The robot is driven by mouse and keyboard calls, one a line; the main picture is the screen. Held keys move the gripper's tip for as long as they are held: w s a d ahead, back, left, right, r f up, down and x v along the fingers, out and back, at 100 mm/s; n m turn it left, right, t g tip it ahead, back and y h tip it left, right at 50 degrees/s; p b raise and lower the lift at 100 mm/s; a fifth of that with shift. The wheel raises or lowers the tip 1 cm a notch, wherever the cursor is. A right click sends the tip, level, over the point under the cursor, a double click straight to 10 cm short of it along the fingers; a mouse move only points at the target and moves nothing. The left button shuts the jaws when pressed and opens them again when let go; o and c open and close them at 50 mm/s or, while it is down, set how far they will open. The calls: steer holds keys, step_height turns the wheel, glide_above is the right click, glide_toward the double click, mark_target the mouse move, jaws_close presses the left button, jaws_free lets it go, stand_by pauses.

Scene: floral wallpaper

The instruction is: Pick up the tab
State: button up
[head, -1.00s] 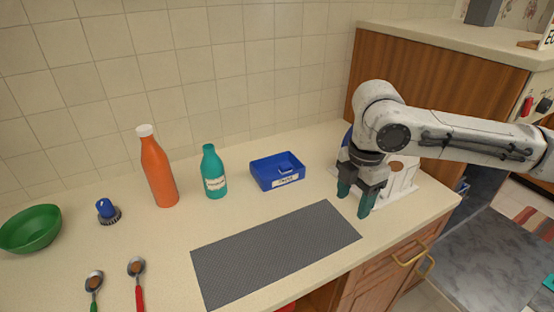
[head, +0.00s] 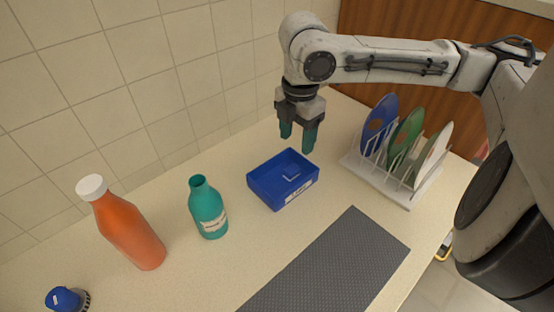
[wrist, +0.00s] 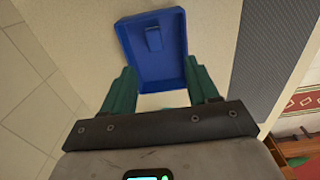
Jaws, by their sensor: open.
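A small blue tab (head: 291,177) lies in the open blue box (head: 268,191) on the counter. The tab also shows in the wrist view (wrist: 153,38), against the box's blue floor. My gripper (head: 297,138) points down just beyond the far side of the box in the head view. Its teal fingers are apart with nothing between them. In the wrist view, the box (wrist: 178,55) shows ahead of and between the fingers (wrist: 160,80). The label on the box front is too small to read.
A teal bottle (head: 208,208) and an orange bottle (head: 131,234) stand left of the box. A white rack (head: 392,183) with several upright plates stands to its right. A grey mat (head: 330,268) lies in front. A blue-topped brush (head: 66,300) is at the lower left.

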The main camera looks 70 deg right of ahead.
mark_target(292, 169)
steer(key=f, duration=1)
steer(key=shift+w+d+f, duration=0.25)
steer(key=shift+w+f, duration=0.1)
steer(key=shift+w, duration=0.05)
steer(key=shift+c, duration=0.4)
jaws_close()
